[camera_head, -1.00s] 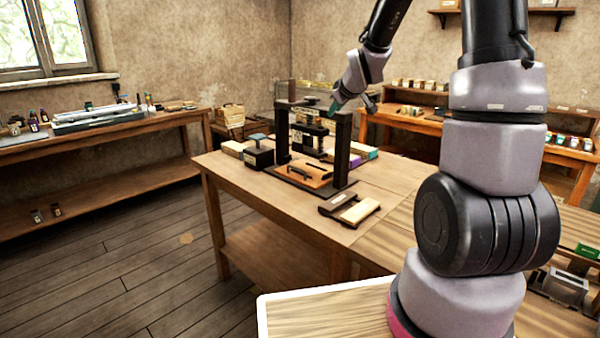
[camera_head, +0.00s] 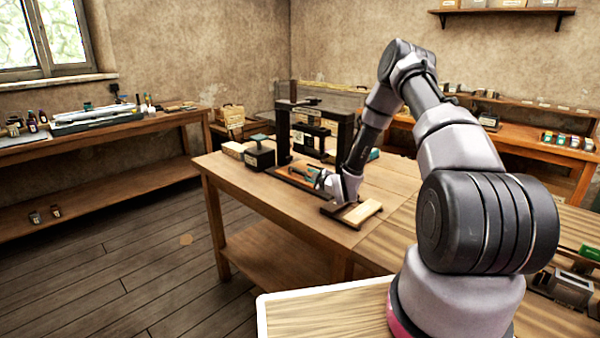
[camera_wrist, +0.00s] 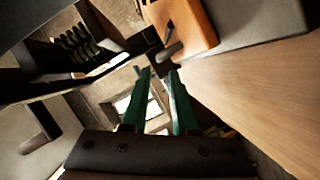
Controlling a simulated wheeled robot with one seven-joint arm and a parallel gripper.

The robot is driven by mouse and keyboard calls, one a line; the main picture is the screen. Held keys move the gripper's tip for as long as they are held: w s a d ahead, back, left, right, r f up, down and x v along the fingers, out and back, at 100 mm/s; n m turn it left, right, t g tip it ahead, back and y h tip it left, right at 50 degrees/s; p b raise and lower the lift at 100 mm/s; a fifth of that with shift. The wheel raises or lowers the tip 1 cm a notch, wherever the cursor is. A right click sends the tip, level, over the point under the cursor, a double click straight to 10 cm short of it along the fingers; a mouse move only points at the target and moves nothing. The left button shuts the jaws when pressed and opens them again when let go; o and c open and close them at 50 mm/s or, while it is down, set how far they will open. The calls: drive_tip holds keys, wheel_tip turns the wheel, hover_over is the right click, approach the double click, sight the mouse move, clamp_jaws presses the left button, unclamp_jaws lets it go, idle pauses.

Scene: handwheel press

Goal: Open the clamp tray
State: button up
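The handwheel press (camera_head: 344,133) has a dark frame and stands on the wooden table. The clamp tray is an orange-brown wooden board (camera_head: 284,170) low at the front of the press, partly hidden by my gripper. In the wrist view the tray (camera_wrist: 190,22) is at the top, with a dark handle (camera_wrist: 169,52) on it. My gripper (camera_head: 320,178) is low at the tray's front. Its green fingers (camera_wrist: 159,72) are apart with nothing seen between them. The handle appears just beyond the fingertips; whether they touch it I cannot tell.
A dark block with a green top (camera_head: 260,152) stands left of the press. A dark holder with a pale wooden block (camera_head: 359,213) lies at the front right, close under my wrist. The table's front left (camera_head: 255,190) is clear.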

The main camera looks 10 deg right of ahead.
sight(302, 171)
drive_tip(key=x, duration=0.9)
drive_tip(key=shift+w, duration=0.2)
drive_tip(key=shift+a, duration=0.1)
clamp_jaws()
drive_tip(key=shift+f, duration=0.1)
idle(0.9)
